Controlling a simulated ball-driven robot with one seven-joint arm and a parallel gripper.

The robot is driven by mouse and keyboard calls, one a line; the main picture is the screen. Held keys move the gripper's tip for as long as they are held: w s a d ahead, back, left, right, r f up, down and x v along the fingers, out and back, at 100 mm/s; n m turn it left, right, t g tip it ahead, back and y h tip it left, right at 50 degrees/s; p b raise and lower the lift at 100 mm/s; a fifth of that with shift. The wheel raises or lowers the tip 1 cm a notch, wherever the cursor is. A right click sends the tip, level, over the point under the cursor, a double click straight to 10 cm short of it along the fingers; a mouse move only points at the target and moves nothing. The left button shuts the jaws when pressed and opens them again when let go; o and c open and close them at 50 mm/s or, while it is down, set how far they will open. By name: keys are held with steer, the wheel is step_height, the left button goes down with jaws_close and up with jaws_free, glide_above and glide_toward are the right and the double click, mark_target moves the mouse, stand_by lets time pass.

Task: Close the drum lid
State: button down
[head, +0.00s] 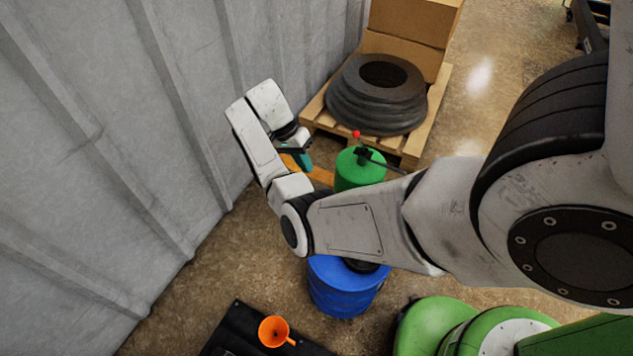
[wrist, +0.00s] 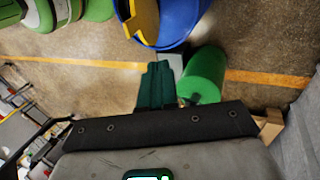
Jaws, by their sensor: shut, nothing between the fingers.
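The blue drum (head: 340,290) stands on the floor below my forearm, which hides part of its top. In the wrist view the drum (wrist: 184,22) is cut off by the top edge. A yellow piece (wrist: 146,22) shows against the drum's left side there; I cannot tell if it is the lid. A dark part shows on the drum's top in the head view. My gripper (head: 303,160) is beyond the drum, near the corrugated wall, with teal fingers. In the wrist view my gripper (wrist: 156,68) is shut and empty, apart from the drum.
A green cylinder (head: 359,172) with a red-tipped fitting stands beyond the drum, close to my gripper. A pallet (head: 432,118) with black rings (head: 378,108) and cartons is behind it. The grey wall (head: 110,150) bounds the left. An orange funnel (head: 275,331) sits on a black mat.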

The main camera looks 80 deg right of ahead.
steer(key=s+a+f+b, duration=0.1)
steer(key=s+f, duration=0.6)
steer(key=f, duration=0.1)
steer(key=shift+s+a, duration=0.25)
steer(key=shift+a, duration=0.15)
steer(key=shift+s+r, duration=0.1)
steer(key=shift+r, duration=0.05)
